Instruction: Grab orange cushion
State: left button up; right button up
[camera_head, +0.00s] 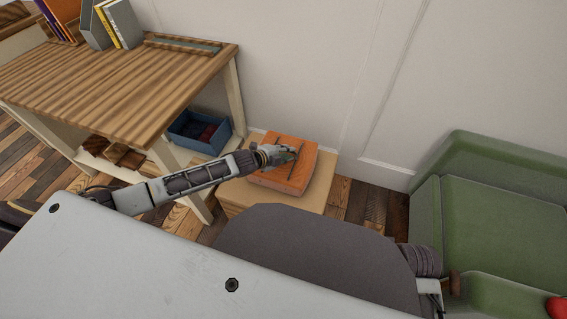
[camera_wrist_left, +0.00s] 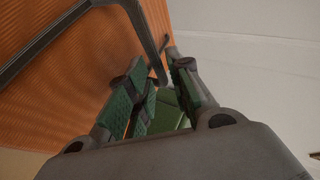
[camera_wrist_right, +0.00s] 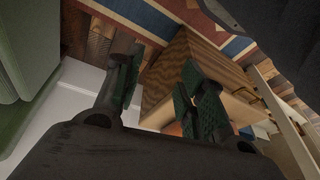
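The orange cushion (camera_head: 282,178) lies on a small light wooden stand (camera_head: 318,194) by the wall. Dark strips show across its top. My left gripper (camera_head: 290,154) is at the cushion's far upper part, over or against it. In the left wrist view the ribbed orange surface (camera_wrist_left: 75,75) fills the left side. The fingers of my left gripper (camera_wrist_left: 158,68) are apart, with the end of a dark strip (camera_wrist_left: 150,45) showing between their tips. Contact cannot be told. My right gripper (camera_wrist_right: 160,68) is open and empty, with a wooden block-like piece (camera_wrist_right: 180,70) beyond it.
A wooden desk (camera_head: 110,85) with books (camera_head: 122,22) stands at left, a blue bin (camera_head: 200,132) under it. A green armchair (camera_head: 500,220) stands at right, with a red object (camera_head: 557,307) at its edge. The white wall (camera_head: 300,70) closes off the back.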

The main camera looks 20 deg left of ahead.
pick_arm(q)
jog(key=shift+b+x, duration=0.45)
jog(key=shift+x, duration=0.95)
grip_shut()
